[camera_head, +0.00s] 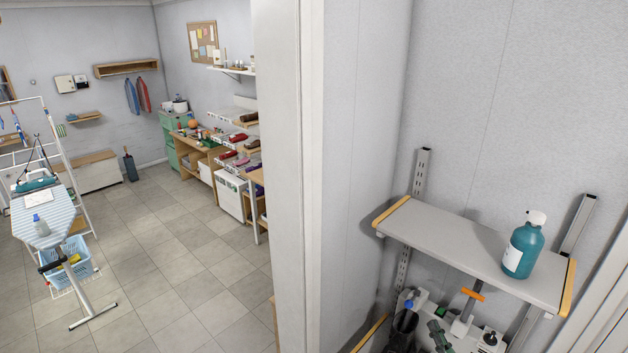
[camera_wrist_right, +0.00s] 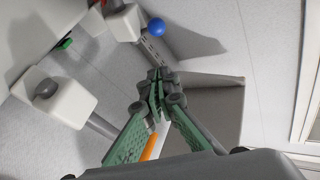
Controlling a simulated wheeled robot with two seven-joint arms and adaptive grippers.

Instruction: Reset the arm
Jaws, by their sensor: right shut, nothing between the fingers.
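My right gripper (camera_wrist_right: 158,82) shows in the wrist view with its green fingers drawn together at the tips and nothing between them. In the head view a green and dark part that appears to be this gripper (camera_head: 438,328) is low in the picture, below the upper wall shelf and among small items. My left gripper is in neither view.
A grey shelf (camera_head: 465,248) with orange ends carries a teal bottle (camera_head: 523,248). Below it are an orange-handled item (camera_head: 464,315) and a small dark pump top (camera_head: 490,338). A blue knob (camera_wrist_right: 156,27) and white block (camera_wrist_right: 62,97) are near the fingers. A wall corner (camera_head: 285,180) stands left; open floor (camera_head: 180,260) lies beyond.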

